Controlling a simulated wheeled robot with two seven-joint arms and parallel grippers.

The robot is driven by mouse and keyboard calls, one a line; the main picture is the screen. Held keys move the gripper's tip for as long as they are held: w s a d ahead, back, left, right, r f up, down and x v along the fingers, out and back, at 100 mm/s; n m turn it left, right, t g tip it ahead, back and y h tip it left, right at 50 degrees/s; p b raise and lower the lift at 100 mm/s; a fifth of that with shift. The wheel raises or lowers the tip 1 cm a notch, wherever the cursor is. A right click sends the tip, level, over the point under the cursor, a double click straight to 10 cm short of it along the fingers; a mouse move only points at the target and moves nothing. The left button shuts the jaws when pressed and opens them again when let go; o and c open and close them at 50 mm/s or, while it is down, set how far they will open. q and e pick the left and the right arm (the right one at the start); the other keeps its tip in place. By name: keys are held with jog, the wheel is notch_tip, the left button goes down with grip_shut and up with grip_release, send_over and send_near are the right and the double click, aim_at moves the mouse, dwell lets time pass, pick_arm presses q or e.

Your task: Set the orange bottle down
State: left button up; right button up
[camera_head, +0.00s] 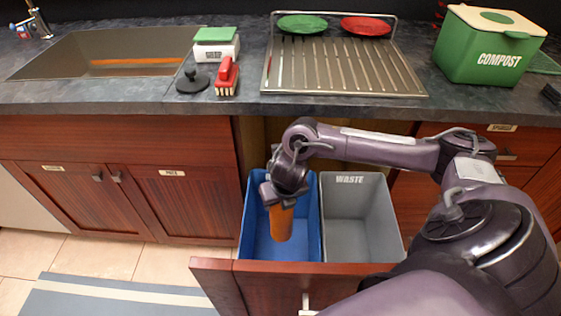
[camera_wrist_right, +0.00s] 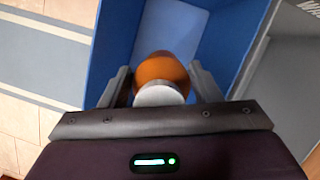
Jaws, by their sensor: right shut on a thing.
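The orange bottle (camera_head: 281,222) hangs below my right gripper (camera_head: 279,195) inside the opening of the blue bin (camera_head: 302,246) in the head view. In the right wrist view the bottle (camera_wrist_right: 163,72) shows its white cap (camera_wrist_right: 159,95) end towards the camera. The fingers of my right gripper (camera_wrist_right: 161,88) are on both sides of it, shut on it. The blue bin (camera_wrist_right: 120,45) surrounds the bottle there. Whether the bottle touches the bin floor cannot be told. My left gripper is not in view.
A grey bin marked WASTE (camera_head: 365,243) stands right of the blue bin in the open drawer (camera_head: 265,285).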

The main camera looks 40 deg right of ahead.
aim_at(285, 226)
notch_tip(285, 226, down, 11)
jog(key=b, duration=0.2)
jog(key=shift+r+b, duration=0.1)
jog(key=shift+b, duration=0.2)
notch_tip(285, 226, down, 5)
jog(key=shift+r+b, duration=0.15)
jog(key=shift+b, duration=0.35)
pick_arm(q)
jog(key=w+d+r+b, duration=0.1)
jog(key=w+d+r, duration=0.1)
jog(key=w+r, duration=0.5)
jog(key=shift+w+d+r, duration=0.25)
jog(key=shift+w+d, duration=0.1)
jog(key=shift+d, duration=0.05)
pick_arm(e)
notch_tip(285, 226, down, 4)
jog(key=shift+f, duration=0.2)
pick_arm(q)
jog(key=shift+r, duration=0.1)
pick_arm(e)
jog(key=o, duration=1.2)
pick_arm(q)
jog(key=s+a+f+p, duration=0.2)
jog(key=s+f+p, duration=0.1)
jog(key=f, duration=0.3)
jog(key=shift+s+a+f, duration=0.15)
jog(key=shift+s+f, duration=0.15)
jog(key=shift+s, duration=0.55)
pick_arm(e)
jog(key=v, duration=1.2)
